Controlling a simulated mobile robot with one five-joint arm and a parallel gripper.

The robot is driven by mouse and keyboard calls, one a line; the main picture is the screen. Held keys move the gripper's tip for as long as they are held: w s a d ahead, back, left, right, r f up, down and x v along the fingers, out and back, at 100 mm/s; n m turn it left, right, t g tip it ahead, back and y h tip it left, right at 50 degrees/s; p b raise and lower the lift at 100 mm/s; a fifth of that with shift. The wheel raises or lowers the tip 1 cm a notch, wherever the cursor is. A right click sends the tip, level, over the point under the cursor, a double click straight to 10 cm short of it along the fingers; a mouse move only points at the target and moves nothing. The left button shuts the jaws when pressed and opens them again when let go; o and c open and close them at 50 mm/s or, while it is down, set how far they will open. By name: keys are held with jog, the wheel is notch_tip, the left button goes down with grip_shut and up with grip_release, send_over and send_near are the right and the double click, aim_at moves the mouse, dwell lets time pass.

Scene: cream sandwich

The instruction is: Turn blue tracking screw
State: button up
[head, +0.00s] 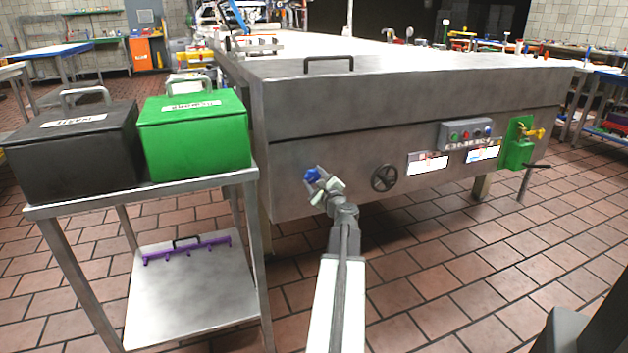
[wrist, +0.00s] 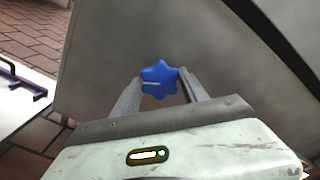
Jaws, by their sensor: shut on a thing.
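The blue tracking screw (head: 311,175) is a small star-shaped knob on the front face of the large grey metal machine (head: 290,200), near its left end. In the wrist view the blue screw (wrist: 160,77) sits between the two finger ends. My gripper (head: 318,178) is at the screw and shut on it; in the wrist view my gripper (wrist: 160,84) has one finger on each side of the knob. The screw's shaft is hidden behind the knob.
A metal cart (head: 185,187) with a black box (head: 75,150) and a green box (head: 195,135) stands close on the left. A purple rack (head: 185,248) lies on its lower shelf. A dark handwheel (head: 384,177) sits right of my gripper. Tiled floor in front is clear.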

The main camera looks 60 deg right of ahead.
jog(key=shift+w+a, duration=0.1)
jog(key=o, duration=1.4)
jog(key=shift+c, duration=0.2)
jog(key=v, duration=0.7)
jog(key=shift+s+a, duration=0.2)
jog(key=shift+s, duration=0.1)
